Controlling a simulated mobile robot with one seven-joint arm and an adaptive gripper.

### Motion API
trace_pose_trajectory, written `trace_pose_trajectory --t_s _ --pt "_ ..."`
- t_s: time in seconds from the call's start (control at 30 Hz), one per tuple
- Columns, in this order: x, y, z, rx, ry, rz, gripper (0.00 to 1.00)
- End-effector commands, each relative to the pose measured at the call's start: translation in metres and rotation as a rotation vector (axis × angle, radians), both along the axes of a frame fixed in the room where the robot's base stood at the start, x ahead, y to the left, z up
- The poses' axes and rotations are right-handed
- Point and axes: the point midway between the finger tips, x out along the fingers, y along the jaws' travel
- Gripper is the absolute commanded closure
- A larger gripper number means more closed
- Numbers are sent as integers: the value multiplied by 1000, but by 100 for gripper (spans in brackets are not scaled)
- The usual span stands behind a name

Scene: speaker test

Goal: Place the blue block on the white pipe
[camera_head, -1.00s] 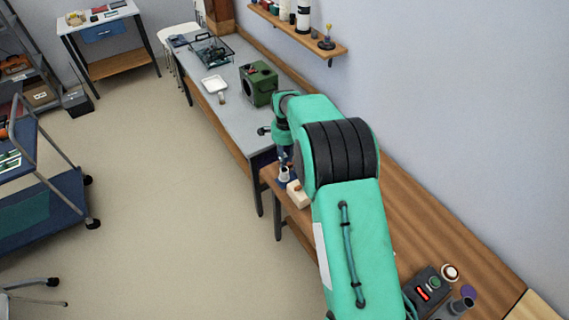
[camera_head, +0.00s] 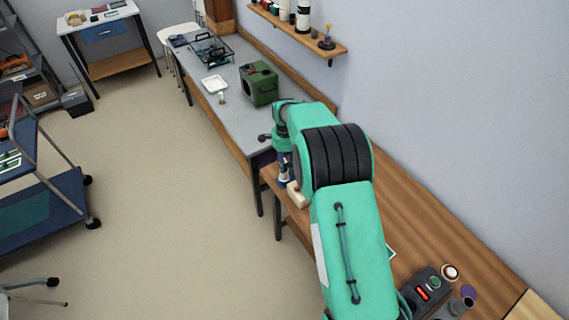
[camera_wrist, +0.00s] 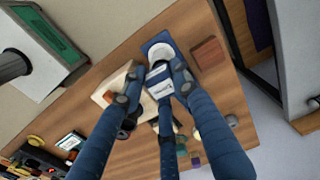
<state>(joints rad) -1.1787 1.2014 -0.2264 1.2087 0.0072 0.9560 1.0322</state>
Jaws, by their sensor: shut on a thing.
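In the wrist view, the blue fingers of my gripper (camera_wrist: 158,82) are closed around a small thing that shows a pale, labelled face. I take it to be the blue block (camera_wrist: 159,88), though the fingers hide most of its sides. Just beyond it, a round white end, seemingly the white pipe (camera_wrist: 161,50), stands over a flat blue base (camera_wrist: 151,39). The held thing overlaps the pipe in this view, and I cannot tell whether they touch. In the head view, my gripper (camera_head: 284,168) is just above the blue base (camera_head: 283,184), at the wooden bench's far end.
A pale wooden block (camera_wrist: 112,86) lies close beside my gripper, and a red-brown block (camera_wrist: 208,53) lies on the other side. The wooden bench (camera_head: 424,229) ends near them. Beyond is a grey table (camera_head: 237,116) with a green box (camera_head: 259,84).

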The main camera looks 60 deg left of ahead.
Motion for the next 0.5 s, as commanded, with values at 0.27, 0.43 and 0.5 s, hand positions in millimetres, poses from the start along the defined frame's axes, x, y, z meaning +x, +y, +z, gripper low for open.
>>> trace_pose_trajectory --t_s 0.27,0.43,0.5 --pt "0 0 -3 0 0 0 100" --pt "0 0 -2 0 0 0 52" --pt "0 0 -2 0 0 0 52"
